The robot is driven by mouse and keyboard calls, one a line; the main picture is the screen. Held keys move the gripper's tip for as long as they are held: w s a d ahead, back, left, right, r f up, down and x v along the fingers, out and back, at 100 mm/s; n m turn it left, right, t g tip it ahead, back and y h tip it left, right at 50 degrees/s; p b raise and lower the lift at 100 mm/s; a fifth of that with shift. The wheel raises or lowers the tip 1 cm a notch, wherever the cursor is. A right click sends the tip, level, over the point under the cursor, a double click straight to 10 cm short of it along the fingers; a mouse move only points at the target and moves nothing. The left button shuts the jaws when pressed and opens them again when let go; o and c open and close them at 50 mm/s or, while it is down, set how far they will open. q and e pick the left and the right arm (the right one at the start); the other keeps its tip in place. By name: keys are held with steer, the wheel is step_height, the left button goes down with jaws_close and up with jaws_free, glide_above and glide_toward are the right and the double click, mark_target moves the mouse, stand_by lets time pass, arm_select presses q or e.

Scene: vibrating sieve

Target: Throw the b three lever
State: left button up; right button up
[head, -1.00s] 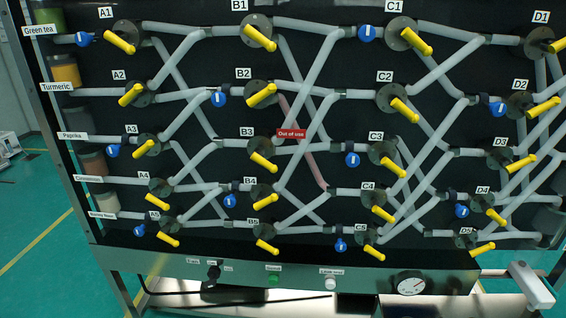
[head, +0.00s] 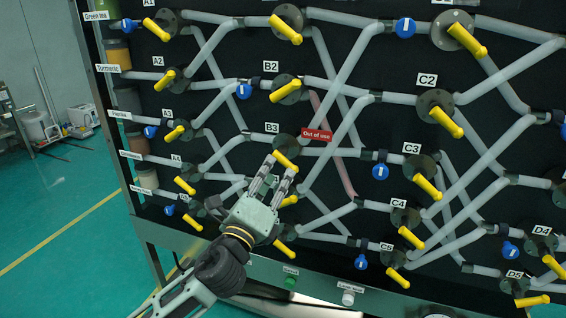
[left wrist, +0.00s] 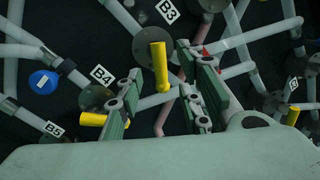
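The B3 lever (head: 285,161) is a yellow handle on a dark round valve, below the white B3 label (head: 272,127). My left gripper (head: 279,170) is raised in front of the panel with its fingertips at this lever. In the left wrist view the yellow B3 lever (left wrist: 160,66) appears between the two spread fingers of the gripper (left wrist: 160,85). Gaps show on both sides of the lever, so the gripper is open and not closed on it. How deep the lever sits between the fingers is unclear. My right gripper is not in view.
Other yellow levers are close by, such as B2 (head: 284,89) above and B4 (left wrist: 92,119) at lower left in the left wrist view. Grey pipes cross the black panel. A red "Out of use" tag (head: 317,135) is right of B3. Open green floor (head: 60,240) lies left.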

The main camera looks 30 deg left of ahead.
mark_target(281, 163)
arm_select(q)
steer(key=shift+p+x, duration=0.4)
steer(key=shift+x, duration=2.25)
steer(key=shift+d, duration=0.1)
steer(key=shift+c, duration=0.4)
jaws_close()
